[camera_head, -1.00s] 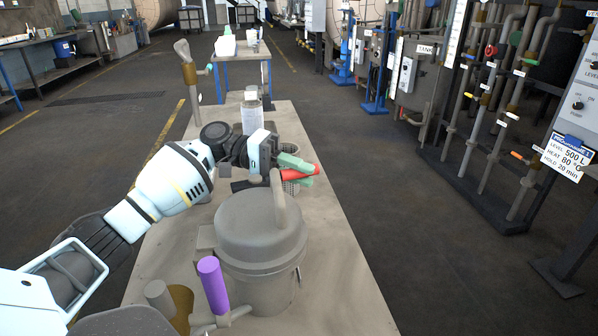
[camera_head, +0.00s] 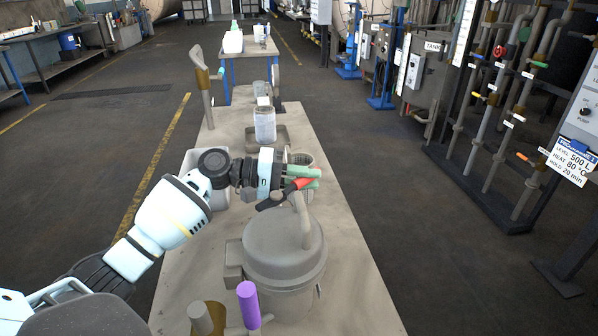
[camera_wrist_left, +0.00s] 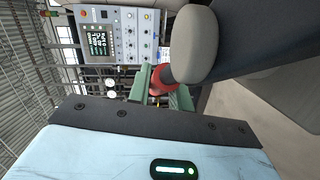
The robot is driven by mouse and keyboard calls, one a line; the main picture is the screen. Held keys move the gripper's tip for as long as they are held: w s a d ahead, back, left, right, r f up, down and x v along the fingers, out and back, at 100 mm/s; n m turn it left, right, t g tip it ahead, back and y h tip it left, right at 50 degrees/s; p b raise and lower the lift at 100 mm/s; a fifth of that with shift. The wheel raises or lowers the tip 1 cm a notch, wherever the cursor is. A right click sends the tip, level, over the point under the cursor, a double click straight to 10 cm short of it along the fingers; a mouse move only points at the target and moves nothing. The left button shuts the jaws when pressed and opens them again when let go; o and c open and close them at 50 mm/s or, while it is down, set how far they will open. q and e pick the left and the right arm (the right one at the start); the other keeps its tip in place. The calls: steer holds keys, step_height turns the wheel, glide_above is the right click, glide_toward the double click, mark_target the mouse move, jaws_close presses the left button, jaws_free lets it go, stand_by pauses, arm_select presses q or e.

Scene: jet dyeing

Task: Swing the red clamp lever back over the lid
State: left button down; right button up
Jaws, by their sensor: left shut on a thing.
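My left gripper (camera_head: 308,178) has green fingers shut on the red grip. In the left wrist view the red grip (camera_wrist_left: 156,82) shows between the green fingers, partly hidden by them. The lever's pivot is hard to make out. My right gripper is not in view.
A purple handle (camera_head: 249,304) stands at the pot's near side. The bench's right strip is bare. Valve pipes and a sign (camera_head: 569,162) stand at the right.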

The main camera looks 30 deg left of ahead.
arm_select(q)
steer(key=shift+a+r+n+t+y+p, duration=0.2)
steer(key=shift+a+n+t+y+p, duration=0.25)
steer(key=shift+n+t, duration=0.2)
steer(key=shift+w+a+f+n+t+y+p, duration=0.1)
steer(key=shift+a+f+n+t+y+p, duration=0.05)
steer(key=shift+a+n+t+y+p, duration=0.3)
steer(key=shift+d, duration=0.1)
steer(key=c, duration=1.3)
jaws_free()
steer(key=b+v, duration=0.1)
steer(key=v, duration=0.6)
steer(key=shift+s+a, duration=0.25)
steer(key=shift+s, duration=0.1)
